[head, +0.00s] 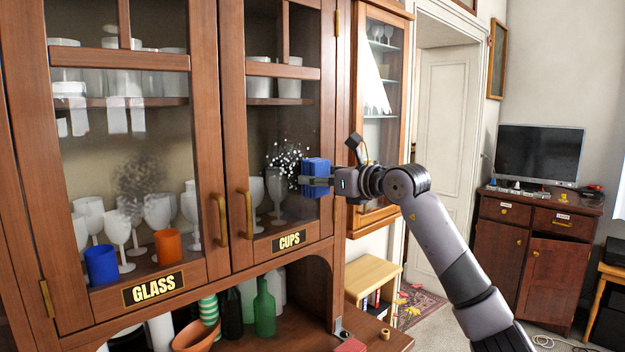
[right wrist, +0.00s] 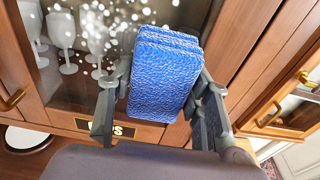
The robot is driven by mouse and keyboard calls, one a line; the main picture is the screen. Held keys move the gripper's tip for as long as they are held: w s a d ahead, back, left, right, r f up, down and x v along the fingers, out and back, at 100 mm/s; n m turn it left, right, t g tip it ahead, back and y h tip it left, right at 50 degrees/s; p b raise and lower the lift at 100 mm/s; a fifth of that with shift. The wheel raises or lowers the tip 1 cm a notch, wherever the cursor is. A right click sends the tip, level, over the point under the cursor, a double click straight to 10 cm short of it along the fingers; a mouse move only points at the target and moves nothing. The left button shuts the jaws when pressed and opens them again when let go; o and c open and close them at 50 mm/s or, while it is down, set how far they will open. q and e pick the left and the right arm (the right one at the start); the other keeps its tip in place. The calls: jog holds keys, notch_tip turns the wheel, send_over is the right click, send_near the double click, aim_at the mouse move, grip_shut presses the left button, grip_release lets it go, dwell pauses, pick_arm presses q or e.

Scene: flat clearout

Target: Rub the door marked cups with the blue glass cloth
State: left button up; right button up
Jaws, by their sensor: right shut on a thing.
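The door marked CUPS (head: 230,140) is the right-hand glass door of the wooden cabinet and is closed. White specks (head: 283,157) mark its glass, left of the cloth. My right gripper (head: 312,181) is shut on the blue glass cloth (head: 315,166), a folded textured block, at the right part of this door's pane. The right wrist view shows the cloth (right wrist: 165,75) between both fingers, with white specks (right wrist: 100,25) beside it. I cannot tell whether the cloth touches the glass. My left gripper is not in view.
The door marked GLASS (head: 155,288), with a grey smudge (head: 143,185) on its pane, is to the left. Bottles (head: 264,308) and a terracotta bowl (head: 196,338) stand on the open shelf below.

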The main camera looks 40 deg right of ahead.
aim_at(313, 155)
jog(key=shift+d, duration=0.7)
notch_tip(313, 155, up, 3)
jog(key=p, duration=0.2)
jog(key=shift+f+p, duration=0.15)
jog(key=shift+p, duration=0.15)
jog(key=shift+a+f, duration=0.1)
jog(key=shift+a, duration=0.85)
jog(key=shift+s+a+b, duration=0.15)
jog(key=shift+a+b, duration=0.05)
jog(key=shift+a, duration=1.6)
jog(key=shift+s+a+b, duration=0.15)
jog(key=shift+a+b, duration=0.1)
jog(key=shift+a, duration=1.6)
jog(key=shift+s+a+b, duration=0.15)
jog(key=shift+a+b, duration=0.05)
jog(key=shift+a, duration=1.6)
jog(key=shift+r+p, duration=1.1)
jog(key=shift+r, duration=0.35)
jog(key=shift+d+f, duration=0.1)
jog(key=shift+d, duration=0.5)
jog(key=shift+w+d+b, duration=0.2)
jog(key=shift+d+b, duration=0.3)
jog(key=shift+d, duration=1.35)
jog(key=shift+w+d, duration=0.15)
jog(key=shift+d, duration=1.6)
jog(key=shift+w+d, duration=0.15)
jog(key=shift+d, duration=2.1)
